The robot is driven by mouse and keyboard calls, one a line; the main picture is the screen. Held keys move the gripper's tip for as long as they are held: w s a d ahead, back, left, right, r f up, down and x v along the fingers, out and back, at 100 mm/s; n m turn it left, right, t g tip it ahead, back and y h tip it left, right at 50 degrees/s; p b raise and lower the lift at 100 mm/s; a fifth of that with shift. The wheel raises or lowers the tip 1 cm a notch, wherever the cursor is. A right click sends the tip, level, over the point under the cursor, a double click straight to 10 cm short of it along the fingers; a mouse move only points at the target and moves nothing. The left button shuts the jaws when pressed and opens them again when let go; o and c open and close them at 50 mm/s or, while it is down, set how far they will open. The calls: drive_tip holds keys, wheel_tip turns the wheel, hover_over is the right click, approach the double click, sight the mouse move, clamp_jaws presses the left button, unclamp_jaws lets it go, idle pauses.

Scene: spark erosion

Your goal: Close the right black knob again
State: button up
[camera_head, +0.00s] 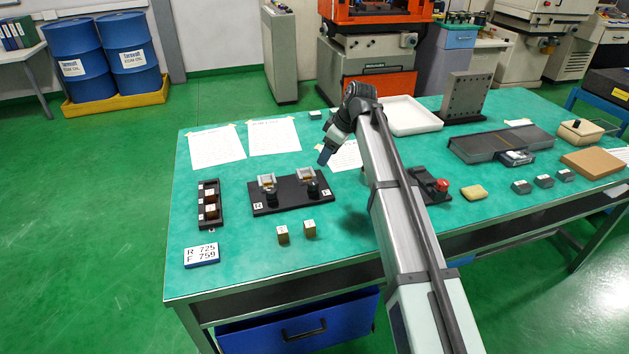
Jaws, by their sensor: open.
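A black board (290,205) lies on the green table with two small silver clamps on it. The left clamp (267,180) and the right clamp (306,175) each seem to hold a brass-coloured piece. The left black knob (271,199) and the right black knob (313,190) stand at the front of their clamps. How far the right knob is turned is too small to tell. My gripper (325,156) is open, with its blue tip pointing down. It appears up and right of the right knob in the picture, apart from it. Its jaw gap is hardly visible.
Two brass cubes (283,235) (309,228) stand before the board. A black rack (209,204) with brown blocks and a number card (202,255) are at left. A red button (441,185) and yellow sponge (473,193) lie right of my arm. Paper sheets (275,136) lie behind.

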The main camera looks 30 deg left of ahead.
sight(313, 182)
drive_tip(key=x, duration=1.3)
drive_tip(key=shift+f, duration=0.1)
drive_tip(key=shift+c, duration=0.2)
drive_tip(key=c, duration=1)
